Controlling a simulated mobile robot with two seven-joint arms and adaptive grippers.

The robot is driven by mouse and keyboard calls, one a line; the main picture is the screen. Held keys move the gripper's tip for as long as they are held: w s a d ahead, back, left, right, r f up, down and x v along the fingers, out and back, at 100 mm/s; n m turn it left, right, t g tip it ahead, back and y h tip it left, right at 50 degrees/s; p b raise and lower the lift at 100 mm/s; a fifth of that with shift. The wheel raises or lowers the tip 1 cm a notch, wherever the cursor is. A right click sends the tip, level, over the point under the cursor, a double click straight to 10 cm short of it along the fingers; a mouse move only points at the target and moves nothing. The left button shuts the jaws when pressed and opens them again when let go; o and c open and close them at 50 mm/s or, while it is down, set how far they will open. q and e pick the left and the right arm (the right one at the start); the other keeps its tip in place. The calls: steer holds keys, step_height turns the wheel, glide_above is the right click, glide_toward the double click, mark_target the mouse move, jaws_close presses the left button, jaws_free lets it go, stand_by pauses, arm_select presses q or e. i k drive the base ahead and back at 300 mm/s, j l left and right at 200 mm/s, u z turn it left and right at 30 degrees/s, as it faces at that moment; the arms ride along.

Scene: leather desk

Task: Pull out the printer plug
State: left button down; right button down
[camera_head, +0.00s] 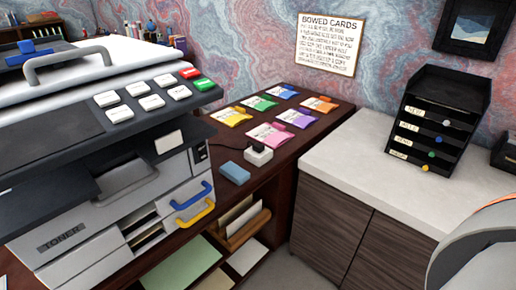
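The printer (85,160) is a large white and dark grey machine at the left, with a lid handle, labelled buttons and a TONER drawer. To its right on the dark wooden desk sits a small white socket block (258,157). A small black piece that looks like the plug (260,147) sits on top of it, apparently seated. Neither gripper is in view; a grey rounded part at the lower right edge looks like my own arm.
A blue block (233,173) lies beside the socket block. Several coloured card packets (268,133) lie behind it. Below the desk are shelves with papers (180,266). At right, a pale-topped cabinet (375,165) has clear room in front of a black labelled drawer organizer (436,122).

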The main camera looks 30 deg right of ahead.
mark_target(258, 147)
steer(key=l+u, duration=0.2)
steer(key=l, duration=0.65)
steer(key=k+l+u, duration=0.2)
steer(key=l, duration=0.6)
steer(key=i+l, duration=0.05)
steer(key=i, duration=0.05)
